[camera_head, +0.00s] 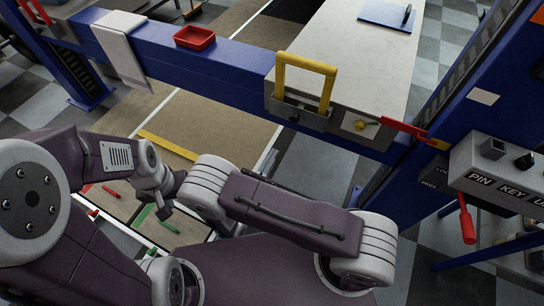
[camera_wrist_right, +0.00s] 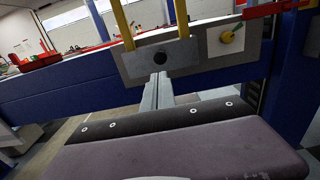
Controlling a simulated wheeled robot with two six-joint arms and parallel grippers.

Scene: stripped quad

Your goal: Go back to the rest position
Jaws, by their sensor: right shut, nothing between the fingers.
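My right gripper (camera_head: 270,160) is mostly hidden behind my right arm's purple link in the head view. In the right wrist view its grey fingers (camera_wrist_right: 160,80) are together and empty. They point toward the metal plate under the yellow handle (camera_head: 307,80), in front of the blue beam. From this view I cannot tell how wide the gap to the plate is. My left arm bends in from the left, and its gripper (camera_head: 162,200) hangs low over the floor area; its fingers are too small and dark to read.
The blue beam (camera_head: 220,68) crosses in front, with a red tray (camera_head: 194,38) on it. A red lever (camera_head: 402,128) sits right of the yellow handle. A grey box labelled PIN KEY (camera_head: 500,175) with a red handle (camera_head: 466,218) stands at the right.

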